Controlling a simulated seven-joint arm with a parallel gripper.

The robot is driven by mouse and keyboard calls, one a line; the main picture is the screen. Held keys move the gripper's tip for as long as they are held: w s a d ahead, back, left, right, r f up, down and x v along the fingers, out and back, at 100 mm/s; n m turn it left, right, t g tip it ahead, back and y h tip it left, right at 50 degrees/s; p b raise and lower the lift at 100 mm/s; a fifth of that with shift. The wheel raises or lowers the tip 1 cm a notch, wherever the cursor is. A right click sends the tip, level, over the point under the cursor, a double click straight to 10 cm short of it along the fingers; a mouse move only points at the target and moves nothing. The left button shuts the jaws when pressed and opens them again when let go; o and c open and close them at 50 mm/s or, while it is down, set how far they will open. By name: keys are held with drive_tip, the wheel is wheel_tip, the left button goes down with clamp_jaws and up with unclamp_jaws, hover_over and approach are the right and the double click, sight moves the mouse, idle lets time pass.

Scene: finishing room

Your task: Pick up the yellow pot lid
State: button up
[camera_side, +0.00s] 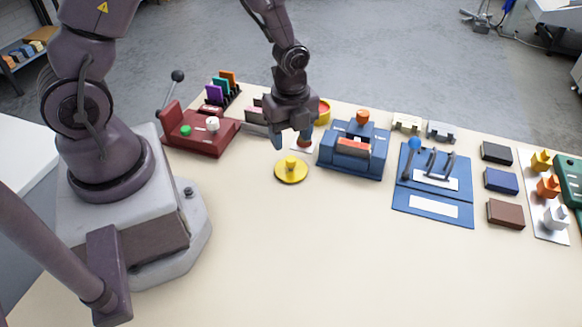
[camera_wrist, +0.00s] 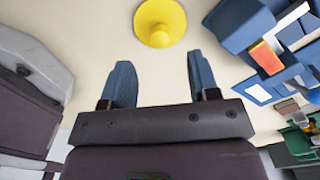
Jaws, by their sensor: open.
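The yellow pot lid (camera_side: 291,171) is a flat disc with a raised knob in the middle, lying on the table. In the wrist view the lid (camera_wrist: 159,22) is at the top, cut by the frame edge. My gripper (camera_side: 293,143) hangs above the table, just behind the lid in the side view, and is apart from it. In the wrist view the two blue fingers (camera_wrist: 160,75) are spread with nothing between them, and the lid is beyond their tips. One finger partly hides small items behind it in the side view.
A blue machine with an orange knob (camera_side: 354,150) stands close to the right of the lid. A dark red device (camera_side: 205,132) with a lever is at the left. A blue lever panel (camera_side: 433,187) and several blocks are further right. The table front (camera_side: 330,260) is clear.

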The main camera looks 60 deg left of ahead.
sight(291, 159)
wheel_tip(291, 159, down, 7)
drive_tip(key=shift+d+f, duration=0.1)
drive_tip(key=shift+f, duration=0.05)
idle(0.4)
drive_tip(key=c, duration=1)
